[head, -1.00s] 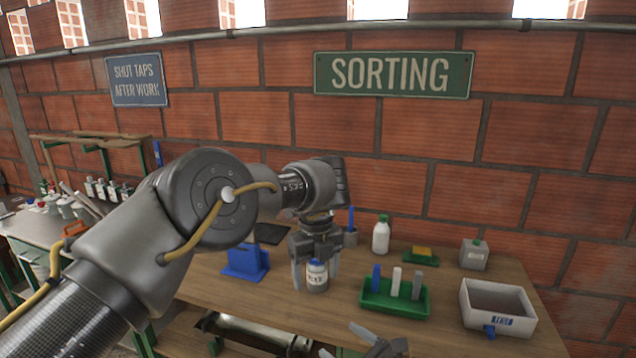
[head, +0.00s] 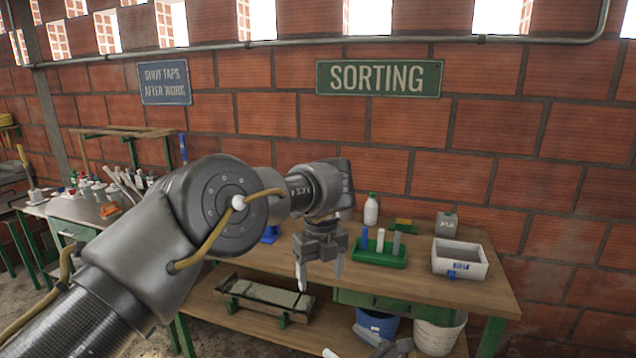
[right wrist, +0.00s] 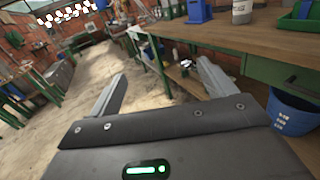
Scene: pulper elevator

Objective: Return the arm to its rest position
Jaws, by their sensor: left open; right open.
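My left arm reaches in from the left of the head view. Its gripper (head: 320,274) hangs fingers down, open and empty, in front of the workbench's near edge. My right gripper (head: 350,345) shows only partly at the bottom edge of the head view. In the right wrist view its two fingers (right wrist: 162,88) are spread with nothing between them, over the floor beside the bench. A white labelled jar (right wrist: 241,11) stands on the bench top in the right wrist view; in the head view I cannot make it out behind my left arm.
The wooden workbench (head: 410,278) holds a green tray (head: 378,256) with several upright blocks, a white bin (head: 460,262), a white bottle (head: 371,210) and a grey container (head: 446,225). A long trough (head: 265,298) lies on the lower shelf. Buckets (head: 440,335) stand underneath.

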